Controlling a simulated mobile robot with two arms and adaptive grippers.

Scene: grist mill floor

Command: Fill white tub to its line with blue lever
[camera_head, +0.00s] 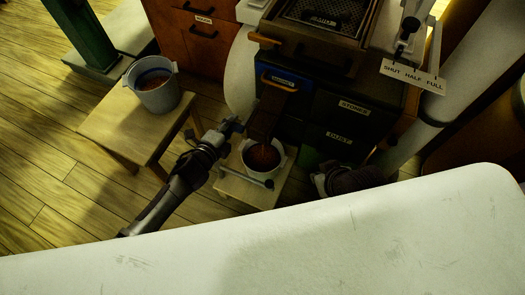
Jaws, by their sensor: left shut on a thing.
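The white tub (282,161) stands upright on a low wooden stand, with reddish-brown grain (262,157) inside. A brown chute (266,113) slopes down from the mill to just above it. I cannot make out a fill line or whether grain is flowing. My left gripper (238,124) is shut at the chute's lower left side, on what seems to be the blue lever, hidden by the fingers. A dark form that seems to be my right gripper (320,182) is right of the tub, its fingers unclear.
A grey bucket (158,100) of brown grain stands on a wooden bench (118,125) at left. Dark drawers labelled STONES and DUST (340,125) stand behind the tub. A sign reading SHUT HALF FULL (413,77) hangs at upper right. Open plank floor lies at left.

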